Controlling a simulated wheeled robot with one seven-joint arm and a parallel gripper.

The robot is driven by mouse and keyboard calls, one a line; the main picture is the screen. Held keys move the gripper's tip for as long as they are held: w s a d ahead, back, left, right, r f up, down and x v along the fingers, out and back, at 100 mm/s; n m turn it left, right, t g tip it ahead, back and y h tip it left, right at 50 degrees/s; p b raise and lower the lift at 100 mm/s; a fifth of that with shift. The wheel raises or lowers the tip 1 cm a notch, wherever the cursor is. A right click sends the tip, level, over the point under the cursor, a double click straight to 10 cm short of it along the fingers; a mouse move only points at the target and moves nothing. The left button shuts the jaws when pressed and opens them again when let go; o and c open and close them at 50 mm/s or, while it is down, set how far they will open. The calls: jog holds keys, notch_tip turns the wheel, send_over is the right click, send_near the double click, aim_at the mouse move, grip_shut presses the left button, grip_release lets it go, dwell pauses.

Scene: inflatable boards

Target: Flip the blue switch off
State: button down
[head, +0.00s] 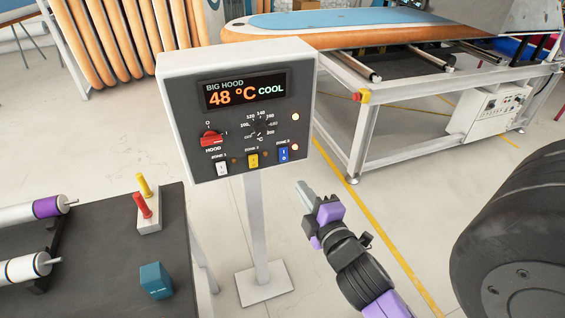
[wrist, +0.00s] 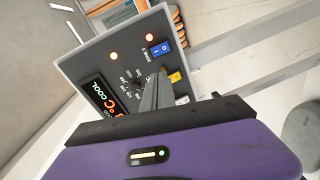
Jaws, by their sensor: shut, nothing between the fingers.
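The blue switch (head: 284,155) is a small rocker at the lower right of the control panel (head: 240,110), under an orange lamp (head: 295,147) that glows. It also shows in the wrist view (wrist: 160,49), turned sideways, with white marks. My gripper (head: 306,197) is shut and empty, below and to the right of the panel in the head view, apart from the switch. Which side of the rocker is pressed is hard to tell.
The panel stands on a white post (head: 257,225). A dark table (head: 110,240) is at left, a board table (head: 360,150) behind.

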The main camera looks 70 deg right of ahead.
aim_at(283, 159)
jog(key=shift+s+d+f+n+g, duration=0.2)
jog(key=shift+s+f+n+g, duration=0.15)
jog(key=shift+f+n, duration=0.45)
jog(key=shift+r, duration=0.15)
jog(key=p+x, duration=0.4)
jog(key=x, duration=0.9)
jog(key=shift+w+d+r, duration=0.1)
jog(key=shift+w+r, duration=0.05)
jog(key=shift+w+d, duration=0.2)
jog(key=shift+d, duration=0.05)
